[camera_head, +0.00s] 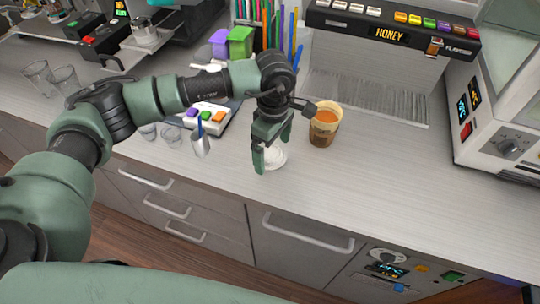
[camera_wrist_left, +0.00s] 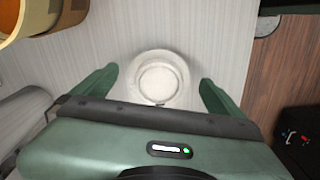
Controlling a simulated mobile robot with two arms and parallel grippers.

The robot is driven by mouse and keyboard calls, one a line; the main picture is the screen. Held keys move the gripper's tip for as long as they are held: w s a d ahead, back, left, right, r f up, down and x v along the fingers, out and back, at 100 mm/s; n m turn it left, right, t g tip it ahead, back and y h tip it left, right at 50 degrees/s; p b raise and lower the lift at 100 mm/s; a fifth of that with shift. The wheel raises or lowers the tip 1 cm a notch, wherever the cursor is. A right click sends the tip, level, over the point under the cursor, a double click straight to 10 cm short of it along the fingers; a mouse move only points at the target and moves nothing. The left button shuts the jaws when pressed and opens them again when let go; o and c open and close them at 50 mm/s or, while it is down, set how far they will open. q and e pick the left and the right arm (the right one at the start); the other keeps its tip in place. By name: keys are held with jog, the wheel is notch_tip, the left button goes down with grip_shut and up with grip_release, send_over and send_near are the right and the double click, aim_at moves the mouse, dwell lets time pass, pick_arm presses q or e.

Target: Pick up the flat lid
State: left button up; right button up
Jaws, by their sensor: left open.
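The flat lid (camera_head: 276,157) is a small white disc lying on the counter near its front edge. In the head view my left gripper (camera_head: 272,158) is over it and hides part of it. In the left wrist view the lid (camera_wrist_left: 158,78) is a pale round disc with a raised inner ring, seen between the two green fingers of my left gripper (camera_wrist_left: 158,88). The fingers are apart and stand clear of the lid on both sides. My right gripper does not show.
A cup with orange drink (camera_head: 324,125) stands just right of the lid. A metal cup (camera_head: 200,143) with a blue stick stands to the left, by clear glasses (camera_head: 171,134). The counter (camera_head: 400,165) is free to the right.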

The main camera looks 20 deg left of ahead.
pick_arm(q)
jog(key=shift+f, duration=0.5)
jog(key=c, duration=1.3)
jog(key=shift+c, duration=0.2)
